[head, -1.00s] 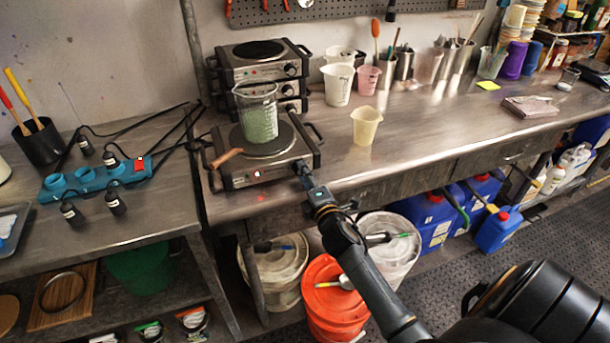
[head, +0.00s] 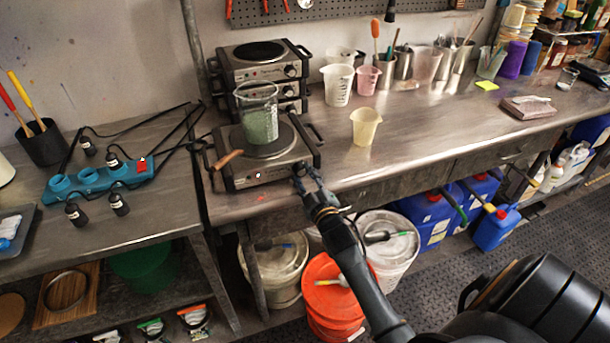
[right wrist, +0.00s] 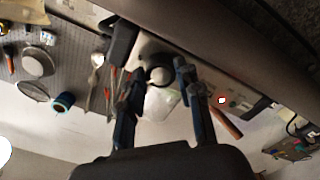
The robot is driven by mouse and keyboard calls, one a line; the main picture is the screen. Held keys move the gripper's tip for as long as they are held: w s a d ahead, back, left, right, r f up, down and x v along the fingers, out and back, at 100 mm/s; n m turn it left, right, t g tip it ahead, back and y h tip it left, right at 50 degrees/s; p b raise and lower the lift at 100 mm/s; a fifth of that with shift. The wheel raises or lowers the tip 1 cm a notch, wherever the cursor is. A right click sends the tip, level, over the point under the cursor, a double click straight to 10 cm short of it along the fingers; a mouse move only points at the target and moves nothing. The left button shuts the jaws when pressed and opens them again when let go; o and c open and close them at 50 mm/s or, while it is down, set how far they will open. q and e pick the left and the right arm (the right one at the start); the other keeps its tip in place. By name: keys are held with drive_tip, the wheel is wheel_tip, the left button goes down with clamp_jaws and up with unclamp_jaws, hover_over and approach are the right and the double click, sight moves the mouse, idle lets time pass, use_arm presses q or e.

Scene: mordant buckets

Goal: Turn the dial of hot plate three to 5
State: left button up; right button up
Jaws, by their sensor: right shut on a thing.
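A hot plate (head: 238,180) with a dark round top stands at the front left of the right-hand bench. A beaker of green contents (head: 258,118) stands on it. My right gripper (head: 306,170) is at the right end of its front panel, shut on the dial there. The gripper hides most of the dial, so its setting cannot be read. In the right wrist view, the two fingers (right wrist: 160,76) stand either side of a round dark knob (right wrist: 160,74). No label tells me the plate's number. My left gripper is not in view.
A yellow cup (head: 365,126) stands to the right. Buckets, including an orange one (head: 333,300), stand below the bench edge. The bench middle is clear.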

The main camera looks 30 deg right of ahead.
drive_tip(key=m+p, duration=0.1)
drive_tip(key=m, duration=0.4)
drive_tip(key=shift+m, duration=0.3)
drive_tip(key=m+p, duration=0.1)
drive_tip(key=m, duration=0.4)
drive_tip(key=shift+a+f+p, duration=0.1)
drive_tip(key=shift+p, duration=0.25)
drive_tip(key=shift+m, duration=0.3)
drive_tip(key=o, duration=1.2)
drive_tip(key=shift+c, duration=0.2)
drive_tip(key=v, duration=1.2)
drive_tip(key=shift+a, duration=0.1)
